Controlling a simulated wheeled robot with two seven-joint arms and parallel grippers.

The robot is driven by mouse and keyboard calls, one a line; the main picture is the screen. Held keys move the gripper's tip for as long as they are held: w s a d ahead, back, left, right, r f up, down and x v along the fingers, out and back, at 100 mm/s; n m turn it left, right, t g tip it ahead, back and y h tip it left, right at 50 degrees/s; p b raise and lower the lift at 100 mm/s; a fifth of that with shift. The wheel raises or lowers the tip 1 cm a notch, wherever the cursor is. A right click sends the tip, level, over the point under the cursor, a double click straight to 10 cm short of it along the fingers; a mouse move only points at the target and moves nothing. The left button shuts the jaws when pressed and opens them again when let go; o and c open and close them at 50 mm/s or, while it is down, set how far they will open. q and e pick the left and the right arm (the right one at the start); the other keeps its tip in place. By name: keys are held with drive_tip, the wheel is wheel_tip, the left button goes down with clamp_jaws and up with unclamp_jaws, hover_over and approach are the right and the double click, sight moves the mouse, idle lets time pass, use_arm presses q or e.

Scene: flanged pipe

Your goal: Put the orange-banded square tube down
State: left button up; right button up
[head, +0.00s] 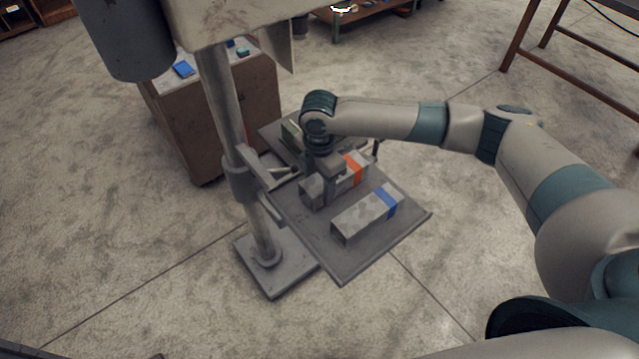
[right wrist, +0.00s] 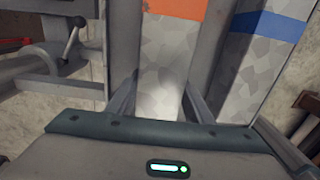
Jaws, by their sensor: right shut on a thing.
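The orange-banded square tube (head: 313,190) is grey and mottled, with an orange band near its far right end. It lies level, at or just over the drill press table (head: 345,270); I cannot tell whether it touches. My right gripper (head: 327,184) points down and is shut across the tube. In the right wrist view its fingers (right wrist: 160,105) flank the tube (right wrist: 170,58), with the orange band at the top edge. A blue-banded square tube (head: 362,217) lies on the table, roughly parallel and apart from it. It also shows in the right wrist view (right wrist: 245,75). My left gripper is out of view.
The drill press column (head: 222,105) stands left of the table, with a crank handle (right wrist: 74,38) beside it. A greenish object (head: 291,132) sits at the table's back, partly behind my arm. A brown cabinet (head: 190,140) stands behind. The table's front corner is bare.

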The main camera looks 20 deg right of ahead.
drive_tip(key=shift+f, duration=0.25)
drive_tip(key=o, duration=1.5)
drive_tip(key=shift+f, duration=0.15)
drive_tip(key=shift+c, duration=0.2)
drive_tip(key=shift+r, duration=0.2)
wheel_tip(320, 180, up, 11)
drive_tip(key=b, duration=0.5)
drive_tip(key=shift+f, duration=0.15)
drive_tip(key=shift+r, duration=0.6)
